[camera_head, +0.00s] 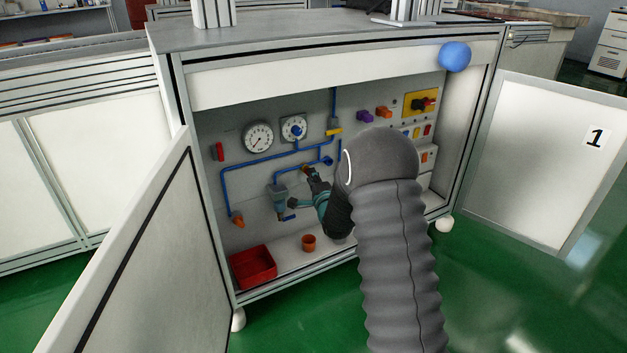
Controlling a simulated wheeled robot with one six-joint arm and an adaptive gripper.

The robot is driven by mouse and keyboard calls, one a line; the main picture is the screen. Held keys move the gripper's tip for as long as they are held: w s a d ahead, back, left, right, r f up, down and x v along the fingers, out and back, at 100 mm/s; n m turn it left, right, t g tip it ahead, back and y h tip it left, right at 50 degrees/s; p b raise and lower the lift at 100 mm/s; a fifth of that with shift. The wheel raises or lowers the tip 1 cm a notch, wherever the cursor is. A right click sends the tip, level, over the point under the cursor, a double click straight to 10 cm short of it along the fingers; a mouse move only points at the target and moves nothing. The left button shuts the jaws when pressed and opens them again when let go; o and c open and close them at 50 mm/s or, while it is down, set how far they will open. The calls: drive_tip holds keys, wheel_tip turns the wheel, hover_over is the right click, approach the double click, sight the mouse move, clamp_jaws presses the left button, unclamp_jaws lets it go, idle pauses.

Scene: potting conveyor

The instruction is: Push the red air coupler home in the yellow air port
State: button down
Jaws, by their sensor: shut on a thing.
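My gripper (311,174) reaches into the open cabinet, its dark and teal body pointing up and left at the back panel. The piece is close to the panel, just below the blue pipes. I cannot tell whether it touches a port or how deep it sits. No yellow air port can be made out at the fingertips; the gripper and small size hide the detail there.
A gauge (258,137), a blue-knobbed dial (294,128), a yellow lever (333,131) and a yellow switch plate (421,102) are on the panel. A red bin (253,267) and an orange pot (309,242) stand on the cabinet floor. Open doors (545,150) flank the cabinet.

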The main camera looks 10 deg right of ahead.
drive_tip(key=shift+w+a, duration=0.15)
drive_tip(key=shift+w, duration=0.3)
drive_tip(key=c, duration=0.9)
unclamp_jaws()
drive_tip(key=s+d, duration=0.1)
drive_tip(key=s, duration=1.1)
drive_tip(key=shift+d, duration=0.15)
